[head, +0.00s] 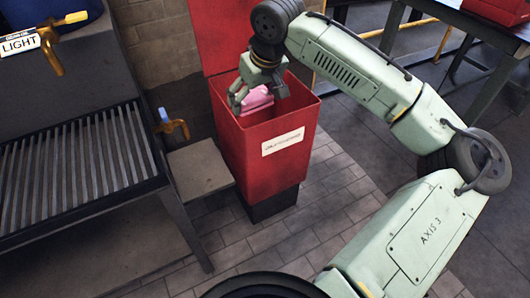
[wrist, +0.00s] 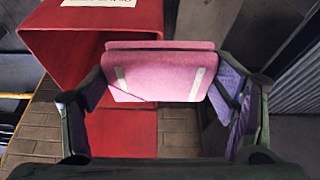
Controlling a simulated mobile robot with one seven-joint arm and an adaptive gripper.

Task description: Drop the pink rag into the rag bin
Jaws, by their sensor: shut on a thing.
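The rag bin (head: 262,165) is a tall red box with a white label, its top open and its red lid (head: 220,30) raised against the wall. My gripper (head: 256,104) is at the bin's mouth, pointing down, and is shut on the pink rag (head: 258,94). In the wrist view, the folded pink rag (wrist: 158,75) with pale stripes sits between the two finger pads of my gripper (wrist: 160,92). The bin (wrist: 100,35) shows behind and to the left there. How deep the rag sits relative to the rim is hard to tell.
A dark slatted bench (head: 85,165) stands at the left, with a blue-and-orange handle (head: 172,126) beside the bin. A low grey slab (head: 198,170) lies next to the bin. A dark table (head: 470,20) with a red box stands at the upper right. The tiled floor in front is clear.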

